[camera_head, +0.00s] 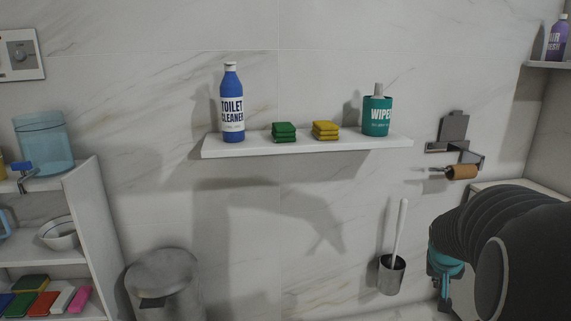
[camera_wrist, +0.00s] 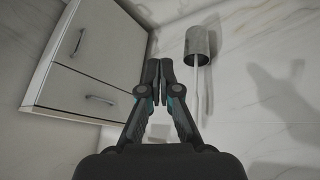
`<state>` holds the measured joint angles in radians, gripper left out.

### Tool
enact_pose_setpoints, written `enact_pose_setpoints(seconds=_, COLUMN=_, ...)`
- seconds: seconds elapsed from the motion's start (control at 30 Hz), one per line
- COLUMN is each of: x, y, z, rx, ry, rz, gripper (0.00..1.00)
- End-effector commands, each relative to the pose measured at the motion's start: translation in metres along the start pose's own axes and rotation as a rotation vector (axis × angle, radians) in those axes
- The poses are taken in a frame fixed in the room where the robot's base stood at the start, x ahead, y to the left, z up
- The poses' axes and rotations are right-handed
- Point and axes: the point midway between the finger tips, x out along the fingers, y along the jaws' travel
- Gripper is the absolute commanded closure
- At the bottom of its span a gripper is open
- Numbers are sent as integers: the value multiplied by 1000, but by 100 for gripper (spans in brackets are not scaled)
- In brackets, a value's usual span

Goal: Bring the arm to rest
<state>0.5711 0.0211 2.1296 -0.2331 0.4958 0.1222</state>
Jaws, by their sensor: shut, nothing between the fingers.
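My gripper (camera_wrist: 158,72) is in the middle of the wrist view, with its two fingers together and nothing between them. In the head view my dark ribbed arm with a teal joint reaches in at the lower right. The arm hangs in free air in front of the wall, below and to the right of the shelf.
A wall shelf (camera_head: 300,146) holds a toilet cleaner bottle (camera_head: 232,105), green and yellow sponges and a wipes tub (camera_head: 377,115). A toilet brush holder (camera_head: 391,275) is near my arm. A white cabinet (camera_wrist: 92,60) fills the wrist view's left. A bin (camera_head: 165,285) stands lower left.

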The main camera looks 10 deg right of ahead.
Motion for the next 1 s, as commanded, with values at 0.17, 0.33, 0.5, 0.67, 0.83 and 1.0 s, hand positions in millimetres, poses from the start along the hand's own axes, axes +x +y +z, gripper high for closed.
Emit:
enact_pose_setpoints(seconds=0.17, x=-64, y=-47, z=67, rx=-92, ry=-121, rz=-73, gripper=100)
enact_pose_setpoints(seconds=0.33, x=-116, y=-81, z=126, rx=-173, ry=-188, rz=-149, gripper=100)
enact_pose_setpoints(seconds=0.5, x=-162, y=-106, z=174, rx=-242, ry=-190, rz=-225, gripper=100)
enact_pose_setpoints(seconds=0.67, x=-199, y=-123, z=197, rx=-310, ry=-106, rz=-293, gripper=100)
enact_pose_setpoints(seconds=0.83, x=-233, y=-134, z=203, rx=-378, ry=-4, rz=-349, gripper=100)
enact_pose_setpoints(seconds=1.0, x=-247, y=-142, z=205, rx=-417, ry=30, rz=-378, gripper=80)
